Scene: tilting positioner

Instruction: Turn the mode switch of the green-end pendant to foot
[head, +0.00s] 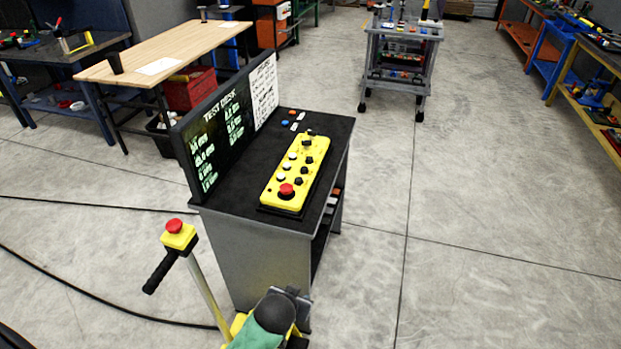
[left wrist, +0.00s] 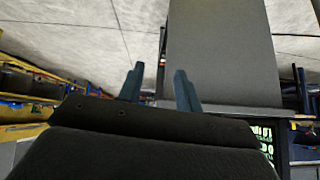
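A yellow pendant (head: 296,168) lies on the black top of the test desk (head: 229,195) in the head view. A red mushroom button (head: 287,190) is at its near end, black and white buttons run along its middle, and a black knob (head: 307,142) is at its far end. I cannot make out green on it or read the switch's position. My left gripper (left wrist: 160,87) shows in the left wrist view with its two fingers apart and nothing between them. A grey panel (left wrist: 221,50) is beyond it. My right gripper is in neither view.
A screen (head: 222,125) stands along the desk's left edge. A yellow post with a red button (head: 174,226) and black handle stands at front left. A rounded black object (head: 275,313) with green beside it is close in front. Cables cross the floor at left; the right floor is clear.

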